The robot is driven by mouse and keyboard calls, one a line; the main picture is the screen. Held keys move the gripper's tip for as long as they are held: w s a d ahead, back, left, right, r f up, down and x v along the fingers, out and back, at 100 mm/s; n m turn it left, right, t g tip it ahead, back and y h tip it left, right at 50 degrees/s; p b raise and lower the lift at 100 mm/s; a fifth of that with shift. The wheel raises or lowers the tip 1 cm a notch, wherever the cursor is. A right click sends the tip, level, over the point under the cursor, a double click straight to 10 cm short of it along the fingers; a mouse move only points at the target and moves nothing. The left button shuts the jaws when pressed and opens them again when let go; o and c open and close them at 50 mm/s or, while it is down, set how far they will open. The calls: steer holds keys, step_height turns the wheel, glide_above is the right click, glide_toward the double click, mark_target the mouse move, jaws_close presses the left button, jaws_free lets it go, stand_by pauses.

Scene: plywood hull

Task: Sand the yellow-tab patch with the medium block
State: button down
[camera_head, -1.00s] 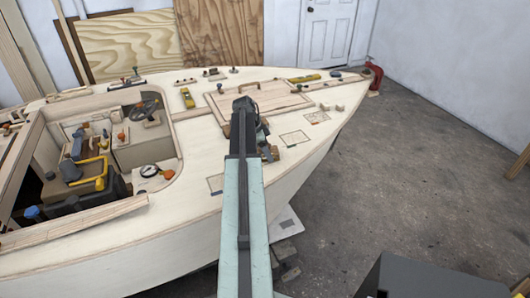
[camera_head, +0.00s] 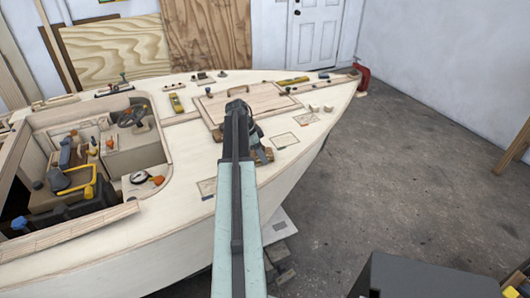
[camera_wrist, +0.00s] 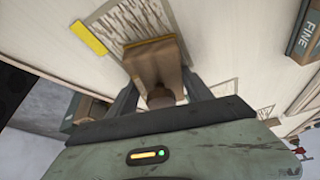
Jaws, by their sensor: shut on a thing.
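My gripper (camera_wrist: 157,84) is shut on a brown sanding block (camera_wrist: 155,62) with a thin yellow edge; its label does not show. In the wrist view the block overlaps the near part of a scuffed patch (camera_wrist: 150,14) that has a yellow tab (camera_wrist: 88,38) at its left. I cannot tell whether the block touches the patch. In the head view my gripper (camera_head: 258,146) is over the deck, partly hidden by my arm, and the tab colours are too small to tell.
A block marked FINE (camera_wrist: 305,38) lies at the right in the wrist view, and another block (camera_wrist: 88,110) at the left. More patches show on the deck (camera_head: 190,150), one beside my gripper (camera_head: 285,140) and one near the cockpit (camera_head: 207,187). A raised hatch (camera_head: 270,100) lies behind.

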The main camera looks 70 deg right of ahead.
steer(key=shift+w+a, duration=3.35)
steer(key=shift+w, duration=0.2)
steer(key=shift+p, duration=0.3)
steer(key=shift+d+r, duration=0.1)
steer(key=shift+d, duration=0.05)
steer(key=shift+s+d, duration=4)
steer(key=shift+s, duration=0.1)
steer(key=shift+f+b, duration=0.3)
steer(key=shift+b, duration=0.1)
steer(key=shift+a+r, duration=0.1)
steer(key=shift+a, duration=0.05)
steer(key=shift+w+a, duration=0.4)
steer(key=shift+a, duration=0.1)
steer(key=shift+w+a, duration=2.15)
steer(key=shift+w, duration=0.25)
